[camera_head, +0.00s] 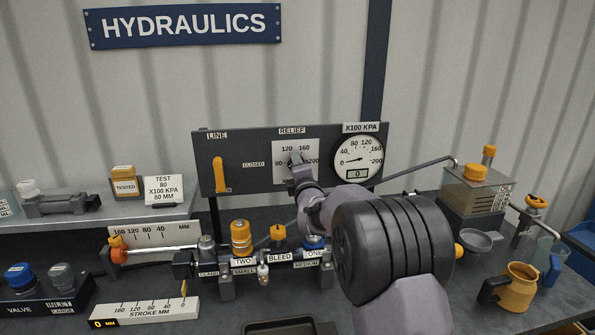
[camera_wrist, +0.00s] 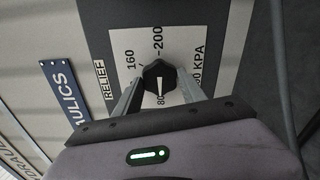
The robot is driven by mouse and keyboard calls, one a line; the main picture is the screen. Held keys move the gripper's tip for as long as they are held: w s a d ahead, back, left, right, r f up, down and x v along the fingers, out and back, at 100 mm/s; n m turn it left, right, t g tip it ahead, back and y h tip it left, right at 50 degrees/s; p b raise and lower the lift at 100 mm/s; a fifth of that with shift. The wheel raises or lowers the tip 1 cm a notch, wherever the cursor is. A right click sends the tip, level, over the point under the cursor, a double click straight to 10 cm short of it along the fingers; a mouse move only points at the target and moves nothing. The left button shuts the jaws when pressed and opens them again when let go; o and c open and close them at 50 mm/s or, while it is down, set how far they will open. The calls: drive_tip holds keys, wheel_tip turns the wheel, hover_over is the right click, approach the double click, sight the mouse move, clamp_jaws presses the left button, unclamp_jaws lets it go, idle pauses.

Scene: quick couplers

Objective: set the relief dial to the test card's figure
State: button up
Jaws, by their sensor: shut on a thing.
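The relief dial (camera_wrist: 158,72) is a dark knob with a white pointer on a white scale plate (camera_head: 282,149), marked 80, 120, 160 and 200. In the wrist view the pointer lies toward the 80 mark. My gripper (camera_wrist: 160,84) is shut on the dial, one finger on each side of the knob. In the head view my gripper (camera_head: 296,160) reaches the plate from the lower right and mostly hides the knob. The test card (camera_head: 163,189) at the left reads TEST, 80, X100 KPA, 60 MM.
The dark panel (camera_head: 237,147) also carries an orange line lever (camera_head: 219,174) hanging down and a round gauge (camera_head: 358,158) with a digital 0. Below are the coupler block (camera_head: 283,258) and a stroke scale (camera_head: 144,310). An orange jug (camera_head: 517,286) stands at the right.

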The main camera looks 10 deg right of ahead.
idle(0.5)
drive_tip(key=o, duration=1.4)
drive_tip(key=shift+s, duration=0.1)
drive_tip(key=s+p, duration=0.2)
drive_tip(key=s, duration=1.5)
drive_tip(key=shift+s, duration=0.1)
